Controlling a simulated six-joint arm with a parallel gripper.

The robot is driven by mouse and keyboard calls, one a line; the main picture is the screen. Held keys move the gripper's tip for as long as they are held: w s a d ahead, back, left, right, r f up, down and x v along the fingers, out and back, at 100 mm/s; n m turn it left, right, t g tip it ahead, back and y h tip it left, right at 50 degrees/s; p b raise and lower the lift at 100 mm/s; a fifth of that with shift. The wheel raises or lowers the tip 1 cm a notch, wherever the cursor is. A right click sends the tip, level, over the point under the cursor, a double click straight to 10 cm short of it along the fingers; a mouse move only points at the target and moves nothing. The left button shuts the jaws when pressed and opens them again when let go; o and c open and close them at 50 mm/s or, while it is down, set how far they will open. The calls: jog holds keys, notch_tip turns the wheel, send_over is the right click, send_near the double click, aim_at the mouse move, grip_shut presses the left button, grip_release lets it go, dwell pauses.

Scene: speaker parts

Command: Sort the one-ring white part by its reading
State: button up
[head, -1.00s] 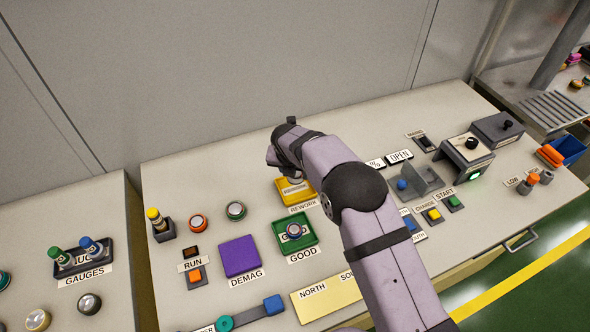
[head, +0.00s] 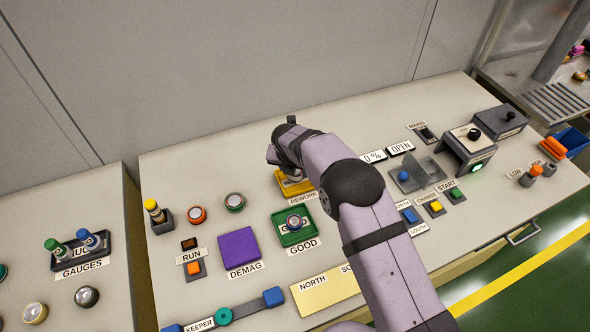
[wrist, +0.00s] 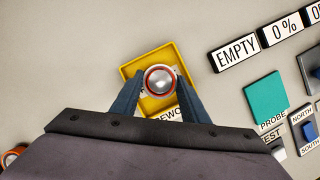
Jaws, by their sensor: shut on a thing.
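My gripper (wrist: 160,82) is shut on a round part (wrist: 160,77) with a pale, shiny top and a red rim. Its ring count cannot be made out. The part is over or in the yellow REWORK tray (wrist: 133,71); I cannot tell whether it touches the floor. In the head view my gripper (head: 280,165) is over the same tray (head: 298,188) and hides the part. The displays read EMPTY (wrist: 238,52) and 0 % (wrist: 286,29).
A red-ringed part (head: 197,215) and a green-ringed part (head: 235,202) stand left of the trays. The purple DEMAG pad (head: 238,250) is bare. The teal PROBE TEST pad (wrist: 266,98) is right of the REWORK tray. My arm crosses the bench's middle.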

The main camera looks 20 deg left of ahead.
jog(key=shift+f+b, duration=0.6)
jog(key=shift+f, duration=0.4)
dwell(0.3)
jog(key=o, duration=1.5)
jog(key=shift+o, duration=0.2)
jog(key=b+v, duration=0.2)
jog(key=v, duration=0.5)
jog(key=shift+r, duration=0.15)
